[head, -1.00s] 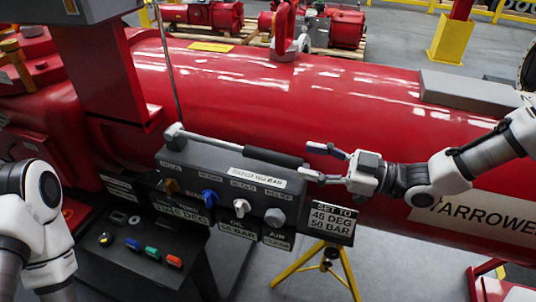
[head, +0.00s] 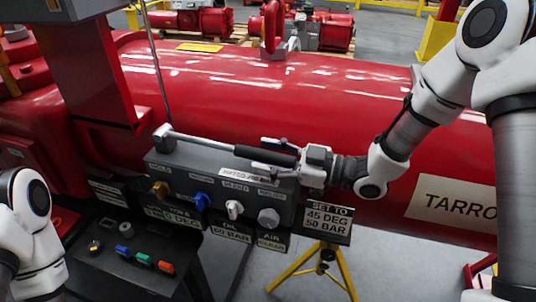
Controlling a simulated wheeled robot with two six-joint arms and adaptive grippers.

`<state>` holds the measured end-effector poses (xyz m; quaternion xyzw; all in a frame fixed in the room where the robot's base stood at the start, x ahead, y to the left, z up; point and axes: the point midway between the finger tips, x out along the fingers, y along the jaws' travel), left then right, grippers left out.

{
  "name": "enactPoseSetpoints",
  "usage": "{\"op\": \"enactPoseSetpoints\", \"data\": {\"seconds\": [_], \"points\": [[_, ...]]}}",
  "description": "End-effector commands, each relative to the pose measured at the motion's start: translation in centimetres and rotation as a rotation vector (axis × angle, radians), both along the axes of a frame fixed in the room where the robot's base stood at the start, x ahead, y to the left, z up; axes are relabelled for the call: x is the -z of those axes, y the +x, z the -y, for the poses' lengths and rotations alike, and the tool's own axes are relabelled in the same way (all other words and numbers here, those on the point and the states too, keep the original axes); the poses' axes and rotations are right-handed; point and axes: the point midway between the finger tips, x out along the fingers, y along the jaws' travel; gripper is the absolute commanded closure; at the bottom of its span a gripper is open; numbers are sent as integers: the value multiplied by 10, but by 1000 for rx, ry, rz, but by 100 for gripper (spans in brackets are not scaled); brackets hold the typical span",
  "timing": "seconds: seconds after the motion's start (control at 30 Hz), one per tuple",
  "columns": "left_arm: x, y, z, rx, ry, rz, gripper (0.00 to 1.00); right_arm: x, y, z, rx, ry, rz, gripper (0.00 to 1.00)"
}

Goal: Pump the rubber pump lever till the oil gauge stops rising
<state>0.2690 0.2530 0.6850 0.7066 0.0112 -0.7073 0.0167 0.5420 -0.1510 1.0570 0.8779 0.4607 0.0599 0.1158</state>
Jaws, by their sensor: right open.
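The pump lever, a silver rod with a black rubber grip (head: 262,155), lies along the top of the grey control box (head: 165,158), its pivot at the box's left end. My right gripper (head: 262,154) is open, with its fingers along either side of the grip's right end. Whether they touch it, I cannot tell. The oil display (head: 231,234) is below the box front; its small text seems to read 60 BAR, but it is not sharp. My left gripper is out of view; only part of that arm shows at lower left.
The box front has a brass knob (head: 160,190), a blue knob (head: 202,201), a white knob (head: 235,209) and a grey knob (head: 268,218). A sign (head: 327,217) reads SET TO 45 DEG 50 BAR. The big red actuator body (head: 330,100) is close behind.

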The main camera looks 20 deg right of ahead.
Motion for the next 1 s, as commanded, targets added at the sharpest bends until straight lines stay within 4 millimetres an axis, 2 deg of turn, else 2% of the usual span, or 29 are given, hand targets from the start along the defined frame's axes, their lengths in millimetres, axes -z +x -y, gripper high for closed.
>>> {"op": "enactPoseSetpoints", "data": {"seconds": [0.17, 0.2, 0.33, 0.37, 0.53, 0.63, 1.0], "points": [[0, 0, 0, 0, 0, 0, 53, 0, 0, 0, 1, 1, 1, 47], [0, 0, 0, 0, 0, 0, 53, 0, 0, 0, 1, 0, 0, 50], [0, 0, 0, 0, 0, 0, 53, 0, 0, 0, 0, 0, 0, 96], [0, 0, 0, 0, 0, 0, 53, 0, 0, 0, 1, 0, 0, 100], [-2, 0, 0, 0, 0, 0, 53, -2, 0, 0, 0, -1, 0, 100], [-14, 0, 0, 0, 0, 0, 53, -12, 1, 0, 0, -17, -9, 100], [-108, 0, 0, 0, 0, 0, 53, -80, 5, -6, -2, -206, -134, 100]]}}
